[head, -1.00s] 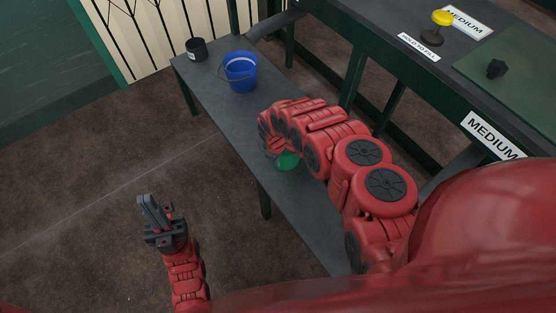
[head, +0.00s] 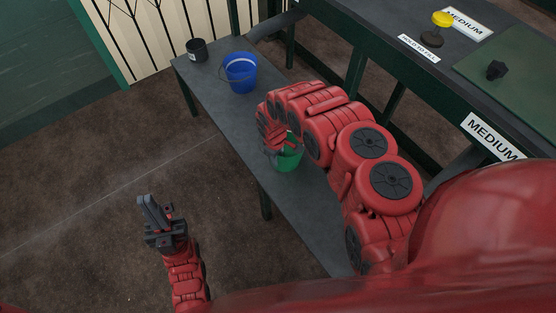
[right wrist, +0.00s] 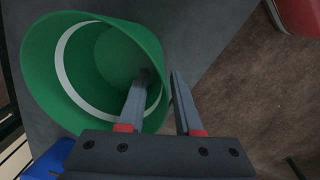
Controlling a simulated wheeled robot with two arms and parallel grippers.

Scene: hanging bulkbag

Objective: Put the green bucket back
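The green bucket (head: 289,162) stands on the grey bench, partly hidden by my right arm in the head view. In the right wrist view the bucket (right wrist: 85,75) shows its open mouth and a white ring inside. My right gripper (right wrist: 161,76) straddles the bucket's wall, one finger inside the mouth and one outside. A gap shows between the fingers, so it looks open; contact with the wall is not clear. In the head view the right gripper (head: 272,152) is at the bucket's left side. My left gripper (head: 153,208) is empty above the floor, away from the bench.
The grey bench (head: 225,122) also carries a blue bucket (head: 240,73) and a small black pot (head: 197,50) at its far end. A dark table with MEDIUM labels (head: 491,135) and a yellow knob (head: 441,19) stands at right. Bare bench lies between the blue and green buckets.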

